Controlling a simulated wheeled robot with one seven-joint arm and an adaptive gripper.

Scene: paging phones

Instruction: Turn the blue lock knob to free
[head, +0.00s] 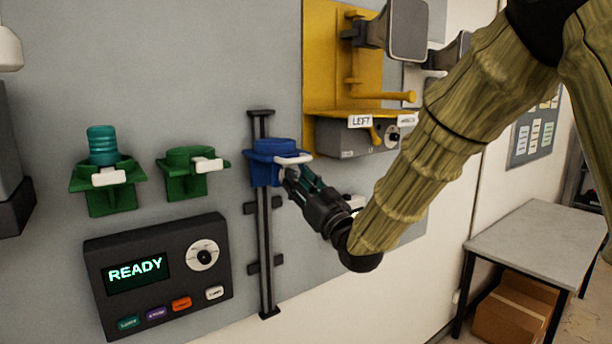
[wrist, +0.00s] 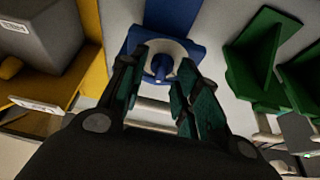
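A blue bracket (head: 262,168) with a round blue holder on top is mounted on a dark vertical rail (head: 265,250) on the grey panel. In the wrist view, the small blue lock knob (wrist: 160,68) stands out from a pale round disc (wrist: 178,52) on the blue bracket (wrist: 172,14). My gripper (head: 287,172) is at the front of the bracket. In the wrist view, my gripper's two green-and-black fingers (wrist: 164,70) are apart, with the knob between their tips. A gap shows beside the knob; contact cannot be told. In the head view my gripper hides the knob.
Two green brackets (head: 110,195) (head: 185,184) are to the left, one holding a teal ribbed cylinder (head: 102,145). A dark console (head: 150,270) reading READY is below them. A yellow frame (head: 320,60) with a grey box (head: 345,140) is at upper right, close to my arm.

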